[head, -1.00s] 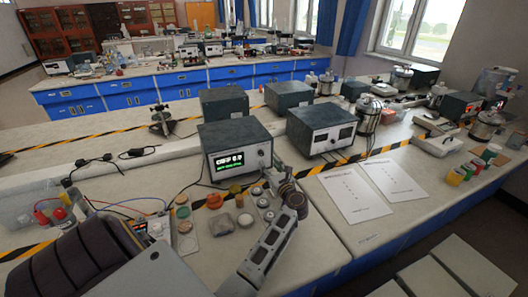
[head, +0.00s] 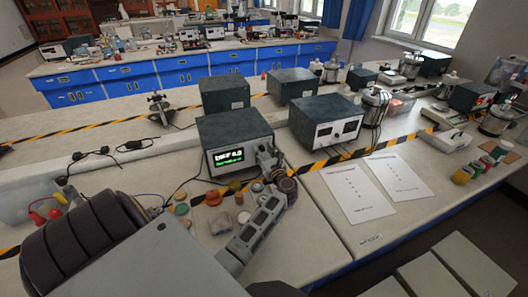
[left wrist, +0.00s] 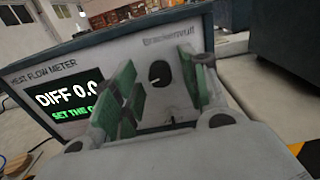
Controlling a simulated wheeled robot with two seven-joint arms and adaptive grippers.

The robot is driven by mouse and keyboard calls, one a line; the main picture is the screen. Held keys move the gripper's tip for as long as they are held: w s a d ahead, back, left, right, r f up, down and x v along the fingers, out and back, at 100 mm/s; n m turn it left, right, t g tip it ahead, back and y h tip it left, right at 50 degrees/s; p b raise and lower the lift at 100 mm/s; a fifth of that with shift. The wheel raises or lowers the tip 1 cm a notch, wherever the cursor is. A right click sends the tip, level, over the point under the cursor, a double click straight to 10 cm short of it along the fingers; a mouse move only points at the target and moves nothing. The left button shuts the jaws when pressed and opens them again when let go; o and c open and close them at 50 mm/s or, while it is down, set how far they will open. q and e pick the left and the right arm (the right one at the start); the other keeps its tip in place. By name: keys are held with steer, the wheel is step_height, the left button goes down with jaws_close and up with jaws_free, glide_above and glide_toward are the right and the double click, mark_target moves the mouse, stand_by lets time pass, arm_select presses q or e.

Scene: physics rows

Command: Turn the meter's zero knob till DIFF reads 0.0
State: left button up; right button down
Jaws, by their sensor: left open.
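The heat flow meter (head: 234,143) is a dark box with a pale front on the bench. Its lit display (head: 229,157) is too blurred to read surely in the head view. In the left wrist view the display (left wrist: 68,98) shows DIFF 0 and a point, with the last digit partly hidden by a finger; green text sits below. The black round zero knob (left wrist: 159,74) has a pale mark. My left gripper (left wrist: 158,88) is open, its green-padded fingers either side of the knob in the picture; I see no contact. In the head view the left gripper (head: 267,158) is at the meter's right front.
A second instrument box (head: 325,122) stands to the right. Small jars (head: 214,197) and lids lie before the meter, close to my left arm. Two printed sheets (head: 358,188) lie on the right. Cables (head: 105,152) run on the left. Striped tape crosses the bench.

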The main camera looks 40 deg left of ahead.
arm_select(q)
jaws_close()
steer(key=shift+m, duration=0.4)
jaws_free()
stand_by(0.4)
steer(key=v, duration=0.7)
steer(key=shift+d, duration=0.25)
steer(key=shift+s+f, duration=0.1)
stand_by(0.7)
